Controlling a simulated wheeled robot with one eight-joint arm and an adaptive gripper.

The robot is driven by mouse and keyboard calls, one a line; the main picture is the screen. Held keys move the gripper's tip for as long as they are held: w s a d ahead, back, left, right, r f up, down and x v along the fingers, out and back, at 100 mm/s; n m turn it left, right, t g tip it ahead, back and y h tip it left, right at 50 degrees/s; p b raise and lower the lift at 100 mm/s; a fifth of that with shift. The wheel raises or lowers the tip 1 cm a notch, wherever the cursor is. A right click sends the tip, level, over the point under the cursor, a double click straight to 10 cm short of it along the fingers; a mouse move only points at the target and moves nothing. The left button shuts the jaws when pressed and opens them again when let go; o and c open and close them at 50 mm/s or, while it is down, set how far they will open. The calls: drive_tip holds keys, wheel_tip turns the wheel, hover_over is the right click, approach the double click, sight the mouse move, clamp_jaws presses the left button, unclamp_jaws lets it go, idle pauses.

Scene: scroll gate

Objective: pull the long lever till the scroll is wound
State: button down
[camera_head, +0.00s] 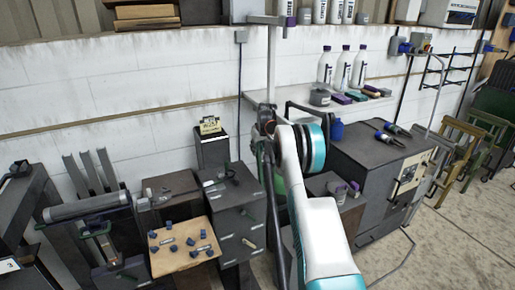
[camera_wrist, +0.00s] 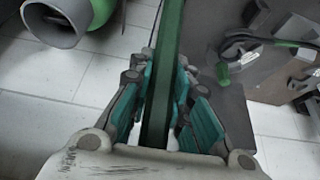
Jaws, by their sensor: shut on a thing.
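A long dark green lever (camera_wrist: 168,40) runs between the teal finger pads of my gripper (camera_wrist: 162,85) in the wrist view. My gripper is shut on the lever, with a pad along each side of it. In the head view the lever (camera_head: 272,195) shows as a thin, nearly upright dark green bar just left of my white arm. My gripper there is mostly hidden around the lever's top by my arm. I cannot tell for certain which thing is the scroll; a grey roller (camera_head: 88,207) lies on a stand at the left.
A wooden board (camera_head: 183,248) with small blue pieces lies left of the lever, beside a dark cabinet (camera_head: 240,205). A dark workbench (camera_head: 375,160) with tools stands at the right. White bottles (camera_head: 343,68) stand on a wall shelf. Open floor (camera_head: 450,240) lies at the right.

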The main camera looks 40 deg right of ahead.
drive_tip(key=shift+w, duration=0.2)
idle(0.3)
drive_tip(key=c, duration=1.6)
unclamp_jaws()
drive_tip(key=shift+o, duration=0.6)
drive_tip(key=shift+w+d+f, duration=0.1)
drive_tip(key=shift+w+f, duration=0.05)
drive_tip(key=v, duration=1.2)
